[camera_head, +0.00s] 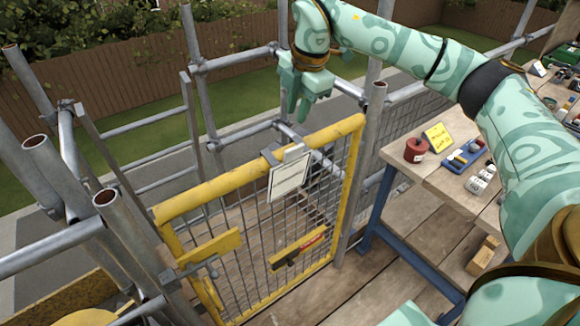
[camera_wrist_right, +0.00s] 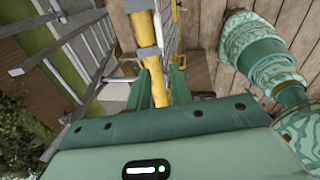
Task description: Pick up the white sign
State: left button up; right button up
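The white sign (camera_head: 289,177) hangs upright by a grey clip over the yellow top rail of the mesh gate (camera_head: 225,182), on the side facing me. My right gripper (camera_head: 301,108) is above and beyond the rail, pointing down. In the right wrist view its two fingers (camera_wrist_right: 157,88) are apart, with the yellow rail showing between them. The grey clip (camera_wrist_right: 148,52) shows just past the fingertips there, and the sign (camera_wrist_right: 170,30) is seen nearly edge-on. Nothing is held. My left gripper is out of view.
Scaffold tubes (camera_head: 200,80) stand around the gate, with one post (camera_head: 362,170) close on its right. A workbench (camera_head: 400,160) on the right carries a red tin (camera_head: 416,150), a yellow note (camera_head: 438,137) and small items. Wooden planks form the floor.

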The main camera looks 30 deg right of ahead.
aim_at(295, 147)
jog(key=shift+m+h, duration=0.3)
jog(key=shift+m, duration=0.2)
jog(key=f, duration=0.3)
jog(key=w+d+f, duration=0.1)
jog(key=f, duration=0.2)
jog(key=w+f+b, duration=0.1)
jog(key=f, duration=0.2)
jog(key=shift+d+f, duration=0.15)
jog(key=shift+f, duration=0.15)
jog(key=f, duration=0.2)
jog(key=w+f, duration=0.1)
jog(key=f, duration=0.2)
jog(key=shift+f, duration=0.25)
grip_shut()
